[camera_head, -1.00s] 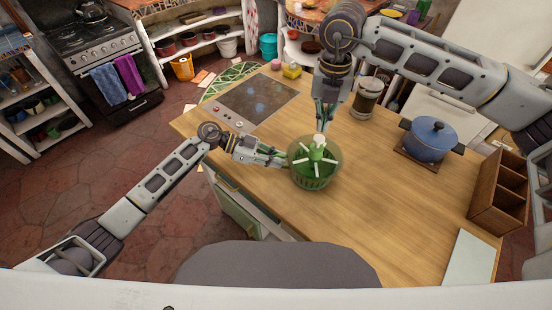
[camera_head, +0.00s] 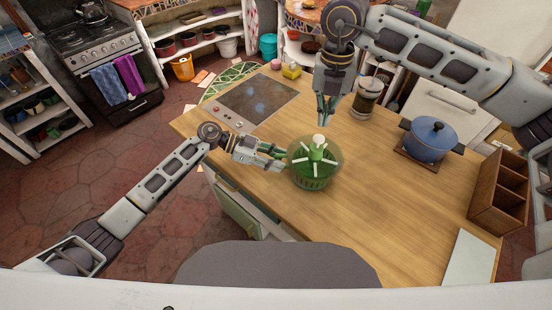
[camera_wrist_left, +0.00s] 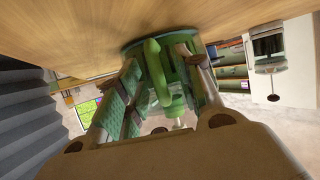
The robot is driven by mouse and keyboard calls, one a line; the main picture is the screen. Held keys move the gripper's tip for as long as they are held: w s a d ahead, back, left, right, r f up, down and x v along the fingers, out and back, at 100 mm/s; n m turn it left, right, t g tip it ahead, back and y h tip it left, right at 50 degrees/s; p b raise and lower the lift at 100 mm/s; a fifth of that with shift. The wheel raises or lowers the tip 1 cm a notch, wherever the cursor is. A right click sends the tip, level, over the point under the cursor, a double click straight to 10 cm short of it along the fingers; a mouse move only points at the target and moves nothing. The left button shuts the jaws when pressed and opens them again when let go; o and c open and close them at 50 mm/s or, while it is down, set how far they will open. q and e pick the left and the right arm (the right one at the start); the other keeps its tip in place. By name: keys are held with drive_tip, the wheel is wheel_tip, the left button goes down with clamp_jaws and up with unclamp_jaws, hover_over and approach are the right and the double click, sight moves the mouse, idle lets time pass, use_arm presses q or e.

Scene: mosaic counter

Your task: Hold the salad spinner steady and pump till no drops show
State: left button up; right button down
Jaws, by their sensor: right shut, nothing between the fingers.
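The green salad spinner (camera_head: 313,178) stands upright on the wooden counter, with a see-through green bowl and a white pump knob (camera_head: 318,139) on top. In the left wrist view the spinner (camera_wrist_left: 178,68) shows upside down between the fingers. My left gripper (camera_head: 278,158) is at the spinner's left side, its fingers spread, with a gap to the green part between them. My right gripper (camera_head: 327,110) is shut and empty, above and behind the knob, apart from it. Drops are too small to tell.
A blue pot (camera_head: 430,140) sits on a wooden board to the right. A wooden divided box (camera_head: 497,195) stands at the right edge.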

use_arm(q)
drive_tip(key=shift+a, duration=0.1)
drive_tip(key=v, duration=1.2)
drive_tip(key=shift+r, duration=0.1)
drive_tip(key=shift+s, duration=0.1)
idle(0.7)
